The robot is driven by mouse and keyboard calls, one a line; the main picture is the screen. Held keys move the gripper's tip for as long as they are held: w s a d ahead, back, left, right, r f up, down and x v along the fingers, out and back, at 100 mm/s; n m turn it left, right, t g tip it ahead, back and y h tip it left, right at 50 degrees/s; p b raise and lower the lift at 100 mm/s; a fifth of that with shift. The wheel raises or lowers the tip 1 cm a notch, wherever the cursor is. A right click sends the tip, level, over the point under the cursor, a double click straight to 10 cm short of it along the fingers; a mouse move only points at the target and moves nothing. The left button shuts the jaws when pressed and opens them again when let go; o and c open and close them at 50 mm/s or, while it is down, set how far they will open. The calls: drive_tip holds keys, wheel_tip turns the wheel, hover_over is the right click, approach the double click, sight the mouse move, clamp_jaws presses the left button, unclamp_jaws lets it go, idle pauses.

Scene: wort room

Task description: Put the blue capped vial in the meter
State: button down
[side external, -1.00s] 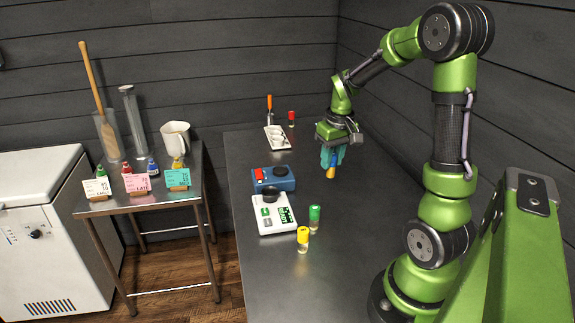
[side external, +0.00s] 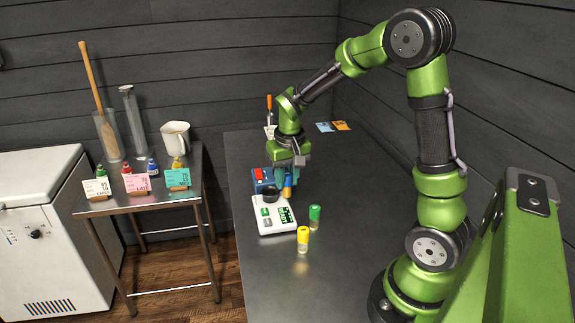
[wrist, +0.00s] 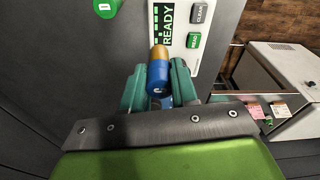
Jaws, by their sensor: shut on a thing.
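The blue capped vial (side external: 288,181), with amber contents below its cap, hangs upright from my gripper (side external: 288,174) in the side view. In the wrist view the vial (wrist: 159,57) sits between the two teal fingers of my gripper (wrist: 159,76), which is shut on it. The white meter (side external: 279,226) lies on the bench just in front of and below the vial. Its black round well (side external: 270,193) is at its back edge, left of the vial. In the wrist view the meter (wrist: 178,65) shows a READY display and CLEAR and READ buttons; its well is out of sight.
Green (side external: 315,216) and yellow (side external: 303,238) capped vials stand right of and in front of the meter. Cards (side external: 333,126) lie at the back.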

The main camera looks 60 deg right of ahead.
drive_tip(key=shift+w+d+f, duration=0.35)
drive_tip(key=shift+w+f, duration=0.35)
drive_tip(key=shift+w, duration=0.45)
drive_tip(key=shift+w+d+f, duration=0.4)
drive_tip(key=shift+w+f, duration=0.3)
drive_tip(key=shift+w, duration=0.45)
drive_tip(key=shift+w+d+f, duration=0.35)
drive_tip(key=shift+w+f, duration=0.35)
drive_tip(key=shift+w, duration=0.45)
drive_tip(key=shift+f, duration=0.2)
drive_tip(key=shift+f, duration=0.15)
drive_tip(key=c, duration=0.9)
unclamp_jaws()
drive_tip(key=shift+o, duration=0.2)
